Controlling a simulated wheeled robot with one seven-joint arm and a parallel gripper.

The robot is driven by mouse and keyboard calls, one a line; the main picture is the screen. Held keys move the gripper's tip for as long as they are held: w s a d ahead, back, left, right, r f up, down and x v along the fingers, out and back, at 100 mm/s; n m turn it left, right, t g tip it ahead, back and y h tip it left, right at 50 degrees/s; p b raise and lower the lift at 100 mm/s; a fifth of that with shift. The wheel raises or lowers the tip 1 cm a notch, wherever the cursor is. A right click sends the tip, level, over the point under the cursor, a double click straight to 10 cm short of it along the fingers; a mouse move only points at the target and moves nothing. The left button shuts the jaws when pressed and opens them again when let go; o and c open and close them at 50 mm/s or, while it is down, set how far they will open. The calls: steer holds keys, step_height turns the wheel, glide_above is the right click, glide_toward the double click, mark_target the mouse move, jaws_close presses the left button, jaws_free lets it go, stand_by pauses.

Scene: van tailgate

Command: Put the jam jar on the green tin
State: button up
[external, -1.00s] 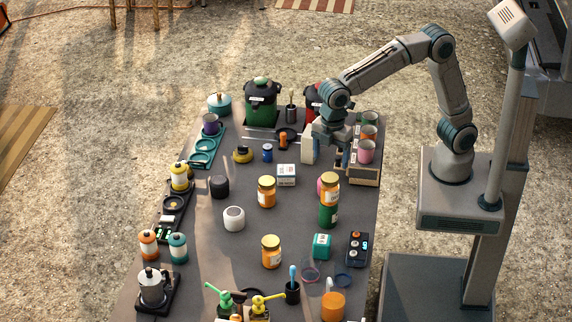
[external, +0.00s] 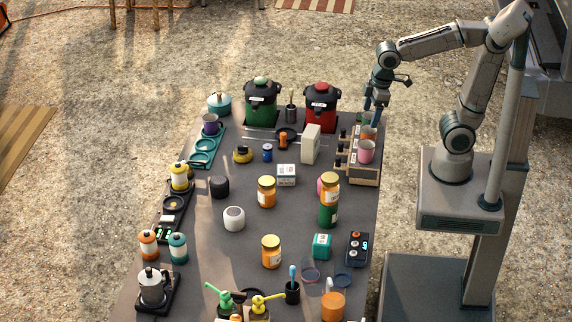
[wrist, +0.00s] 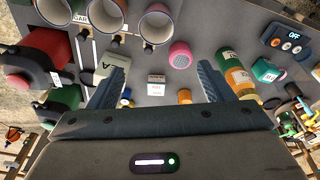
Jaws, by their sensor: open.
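A jam jar (external: 330,187) with a yellow lid and orange contents stands upright on the green tin (external: 328,215), right of the table's middle. In the wrist view the jar (wrist: 239,80) and tin (wrist: 225,58) show beside the right finger. Two similar jars stand on the table, one left of the tin (external: 267,192) and one nearer the front (external: 271,252). My gripper (external: 371,107) is open and empty, raised over the table's back right corner near the mugs, well away from the jar and tin. The wrist view shows its fingers (wrist: 162,76) spread with nothing held.
A rack with mugs (external: 366,152) is just below my gripper. A cream carton (external: 311,144) and a red cooker (external: 321,106) stand to its left. A white box (external: 286,175), a teal box (external: 322,246) and a dark control panel (external: 357,249) are around the tin. Open table lies left of centre.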

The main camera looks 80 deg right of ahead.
steer(key=s+d+f+m, duration=0.3)
steer(key=s+d, duration=0.1)
steer(key=s, duration=0.2)
steer(key=shift+d+m+t, duration=0.3)
steer(key=shift+d+t, duration=0.1)
